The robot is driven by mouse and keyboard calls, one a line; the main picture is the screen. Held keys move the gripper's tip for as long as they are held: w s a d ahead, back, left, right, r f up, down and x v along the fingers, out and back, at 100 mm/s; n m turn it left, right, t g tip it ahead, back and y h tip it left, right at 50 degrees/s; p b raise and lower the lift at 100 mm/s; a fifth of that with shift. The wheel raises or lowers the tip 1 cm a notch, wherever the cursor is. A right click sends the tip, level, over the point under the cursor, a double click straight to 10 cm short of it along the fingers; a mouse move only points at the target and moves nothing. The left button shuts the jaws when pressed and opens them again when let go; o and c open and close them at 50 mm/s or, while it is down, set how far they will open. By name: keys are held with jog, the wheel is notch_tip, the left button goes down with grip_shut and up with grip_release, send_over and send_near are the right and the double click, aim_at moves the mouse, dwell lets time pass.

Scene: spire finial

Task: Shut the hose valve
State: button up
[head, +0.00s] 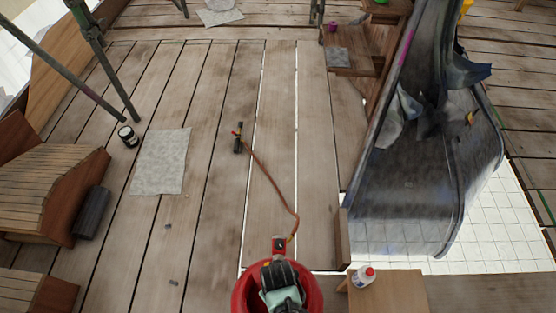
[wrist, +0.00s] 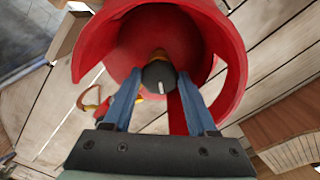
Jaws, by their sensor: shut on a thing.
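The valve is a dark round knob (wrist: 158,73) with a white mark, on a brass stem inside the red collar (wrist: 222,50) of a gas cylinder. My gripper (wrist: 159,82) has its two blue fingers on either side of the knob, shut on it. In the head view the red cylinder (head: 241,298) stands at the bottom middle, and my arm's end covers its top and hides the knob. An orange-brown hose (head: 272,182) runs from a red fitting (head: 279,245) at the cylinder to a dark torch (head: 238,138) on the planks.
A small wooden stand (head: 398,295) with a white, red-capped bottle (head: 364,276) is right of the cylinder. A grey chute-like sheet (head: 400,205) lies beyond it. A grey mat (head: 160,162) and a dark can (head: 128,136) are at left. The middle planks are mostly clear.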

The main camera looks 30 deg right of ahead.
jog(key=m+p, duration=0.2)
jog(key=m, duration=0.3)
jog(key=shift+a+r, duration=0.1)
jog(key=m+p, duration=0.2)
jog(key=m, duration=0.3)
jog(key=shift+m, duration=0.4)
jog(key=shift+a, duration=0.1)
jog(key=o, duration=1.4)
jog(key=shift+c, duration=0.2)
jog(key=shift+w, duration=0.1)
notch_tip(320, 180, up, 13)
jog(key=p, duration=0.4)
